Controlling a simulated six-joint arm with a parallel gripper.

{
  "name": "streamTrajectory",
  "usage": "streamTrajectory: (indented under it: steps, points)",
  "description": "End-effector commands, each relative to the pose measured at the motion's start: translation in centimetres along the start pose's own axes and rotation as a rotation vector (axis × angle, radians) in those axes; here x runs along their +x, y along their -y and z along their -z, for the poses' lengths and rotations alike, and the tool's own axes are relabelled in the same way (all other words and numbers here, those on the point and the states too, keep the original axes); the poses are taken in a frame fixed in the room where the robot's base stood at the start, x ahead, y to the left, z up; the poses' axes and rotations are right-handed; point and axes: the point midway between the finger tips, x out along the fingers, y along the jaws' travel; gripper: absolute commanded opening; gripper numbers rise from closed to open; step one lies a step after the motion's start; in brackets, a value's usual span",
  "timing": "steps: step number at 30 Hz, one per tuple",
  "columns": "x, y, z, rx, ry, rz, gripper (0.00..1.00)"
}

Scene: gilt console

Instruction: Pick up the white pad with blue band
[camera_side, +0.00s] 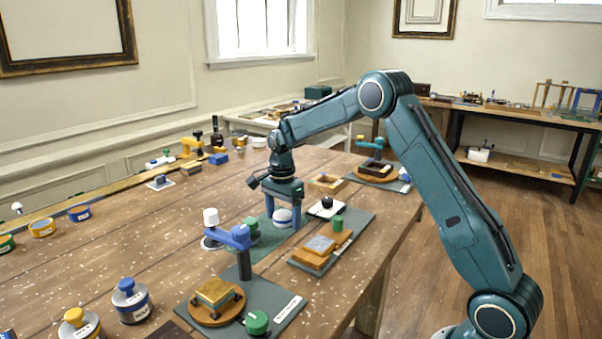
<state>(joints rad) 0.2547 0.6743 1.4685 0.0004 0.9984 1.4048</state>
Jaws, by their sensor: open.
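A small white pad with a blue band (282,214) stands on the green mat (267,238) near the middle of the table. My gripper (283,217) points down over it, with one blue finger on each side of the pad. The fingers are open and reach down beside it. I cannot tell whether either finger touches it. The finger and palm hide part of the pad's top and sides.
A white-topped piece (210,218) and a green-topped piece (251,227) stand close on the left. A blue-armed fixture (239,237) is in front.

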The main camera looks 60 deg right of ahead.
Motion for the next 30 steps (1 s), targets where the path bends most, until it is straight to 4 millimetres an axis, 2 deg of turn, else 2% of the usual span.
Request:
streamTrajectory:
  steps: [11,18,30]
  points:
    - [-0.03,0.0,0.01,0.0,0.0,0.0,0.71]
    - [-0.03,0.0,0.0,0.0,0.0,0.0,0.26]
    - [-0.38,0.02,0.01,0.0,0.0,0.0,0.26]
